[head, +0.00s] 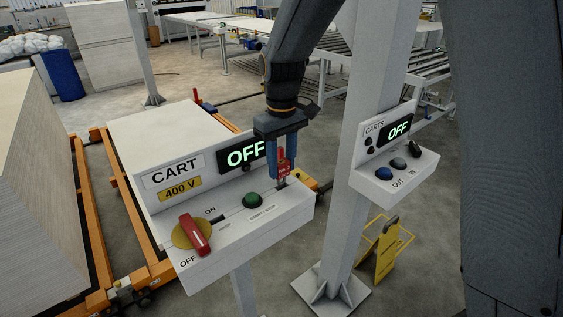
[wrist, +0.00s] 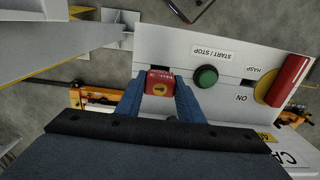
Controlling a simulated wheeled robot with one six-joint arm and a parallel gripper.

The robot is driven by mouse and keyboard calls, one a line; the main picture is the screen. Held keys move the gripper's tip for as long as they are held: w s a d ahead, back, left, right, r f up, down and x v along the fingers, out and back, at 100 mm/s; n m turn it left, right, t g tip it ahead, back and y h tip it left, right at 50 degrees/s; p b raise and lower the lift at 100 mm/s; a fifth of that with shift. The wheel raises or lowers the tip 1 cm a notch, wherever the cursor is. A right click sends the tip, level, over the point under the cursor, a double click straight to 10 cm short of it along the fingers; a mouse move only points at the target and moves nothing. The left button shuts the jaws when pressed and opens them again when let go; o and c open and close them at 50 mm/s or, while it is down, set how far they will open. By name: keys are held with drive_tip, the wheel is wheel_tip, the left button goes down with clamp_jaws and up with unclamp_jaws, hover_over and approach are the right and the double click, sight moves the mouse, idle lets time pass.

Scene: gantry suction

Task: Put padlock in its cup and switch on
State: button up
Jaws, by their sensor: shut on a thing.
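My gripper (head: 277,150) is shut on a red padlock (head: 284,170), above the right end of the white CART control box (head: 255,222). In the wrist view the padlock (wrist: 160,83) sits between the blue fingers. A dark opening (wrist: 195,83) shows beside it in the panel; I cannot tell whether this is the cup, or whether the padlock touches the panel. The red rotary switch handle (head: 195,235) on its yellow disc points toward the OFF mark. The hasp slot (head: 217,219) beside it looks empty. The CART display (head: 245,152) reads OFF.
A green START/STOP button (head: 252,200) lies between switch and gripper. A second box, CARTS (head: 385,178), reading OFF, is on a grey column (head: 362,120) to the right. A yellow floor sign (head: 388,250) stands beyond. Orange-railed carts (head: 95,215) lie behind and left.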

sight(282, 174)
drive_tip(key=shift+f+b, duration=0.65)
drive_tip(key=shift+f, duration=1.1)
drive_tip(key=o, duration=1.2)
drive_tip(key=shift+r+b, duration=1.15)
drive_tip(key=shift+r, duration=2.7)
